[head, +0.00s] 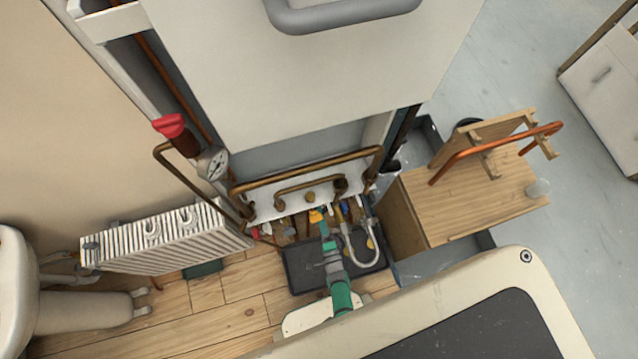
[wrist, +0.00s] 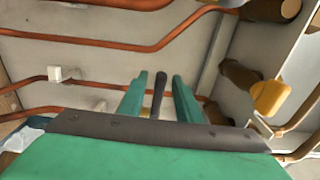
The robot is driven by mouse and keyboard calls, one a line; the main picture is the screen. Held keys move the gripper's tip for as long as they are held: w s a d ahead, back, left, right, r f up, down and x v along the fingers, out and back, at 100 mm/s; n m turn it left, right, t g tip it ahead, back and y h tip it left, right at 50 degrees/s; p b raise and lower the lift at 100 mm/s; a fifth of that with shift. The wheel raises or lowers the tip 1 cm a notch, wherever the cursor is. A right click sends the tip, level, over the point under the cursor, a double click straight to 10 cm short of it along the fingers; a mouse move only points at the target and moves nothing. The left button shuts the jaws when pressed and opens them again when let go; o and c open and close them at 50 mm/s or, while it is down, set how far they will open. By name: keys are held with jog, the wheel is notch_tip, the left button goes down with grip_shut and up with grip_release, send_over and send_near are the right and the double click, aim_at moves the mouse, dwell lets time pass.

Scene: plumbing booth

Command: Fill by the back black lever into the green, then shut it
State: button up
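In the wrist view my gripper (wrist: 160,95) has its two green fingers apart. A thin black lever (wrist: 159,92) stands between them, with a narrow gap showing on each side. In the head view my green gripper (head: 323,228) reaches in among the valves and pipes below the white boiler. The black lever is not clear there. The round pressure gauge (head: 213,164) is on the left by the pipes; its needle and any green band are too small to read.
A yellow-orange handle (wrist: 270,97) sits right of my fingers; copper pipes (wrist: 100,40) run close by. In the head view a pale looped hose (head: 362,258) hangs beside my arm over a black tray (head: 298,268). A wooden box (head: 465,205) stands right, a radiator (head: 165,240) left.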

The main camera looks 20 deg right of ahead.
jog(key=s+a, duration=0.1)
jog(key=s, duration=0.9)
jog(key=shift+s, duration=0.1)
